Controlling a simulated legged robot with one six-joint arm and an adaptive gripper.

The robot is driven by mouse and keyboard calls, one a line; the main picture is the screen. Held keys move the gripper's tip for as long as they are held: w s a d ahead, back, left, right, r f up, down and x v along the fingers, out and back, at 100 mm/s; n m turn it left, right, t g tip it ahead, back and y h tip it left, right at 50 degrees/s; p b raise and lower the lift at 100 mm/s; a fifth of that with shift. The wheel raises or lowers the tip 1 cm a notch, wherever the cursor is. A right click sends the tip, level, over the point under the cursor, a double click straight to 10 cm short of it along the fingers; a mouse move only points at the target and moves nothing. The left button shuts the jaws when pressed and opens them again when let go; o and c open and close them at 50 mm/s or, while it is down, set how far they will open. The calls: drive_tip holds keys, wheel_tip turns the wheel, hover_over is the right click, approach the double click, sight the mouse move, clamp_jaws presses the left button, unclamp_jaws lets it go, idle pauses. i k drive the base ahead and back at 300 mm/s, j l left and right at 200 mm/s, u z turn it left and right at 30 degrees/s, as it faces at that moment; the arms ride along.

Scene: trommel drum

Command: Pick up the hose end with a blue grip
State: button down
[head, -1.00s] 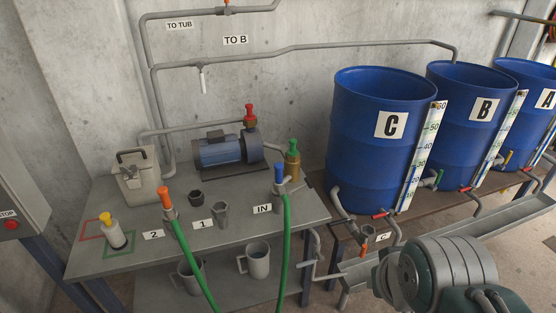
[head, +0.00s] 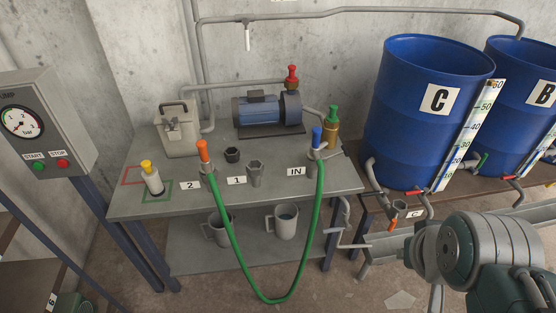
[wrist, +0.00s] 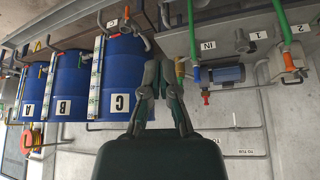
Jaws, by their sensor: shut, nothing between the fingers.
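The hose end with the blue grip (head: 317,137) stands upright at the socket labelled IN, on the right part of the grey bench (head: 283,183). The green hose (head: 319,205) hangs from it in a loop in front of the bench and rises to an orange grip (head: 203,150) at socket 2. The wrist view is upside down and shows the blue grip (wrist: 196,75) right of the fingers. My gripper (wrist: 158,62) is shut and empty, apart from the blue grip. In the head view my arm shows at the lower right; its fingers cannot be made out.
A blue pump (head: 262,110) and a green-capped brass fitting (head: 332,125) stand behind the blue grip. Socket 1 (head: 254,173) is free. A yellow-capped bottle (head: 152,178) is at left. Blue barrel C (head: 425,115) stands right of the bench. Mugs sit on the lower shelf.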

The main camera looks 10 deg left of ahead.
sight(314, 154)
drive_tip(key=i+j, duration=0.8)
drive_tip(key=i, duration=0.15)
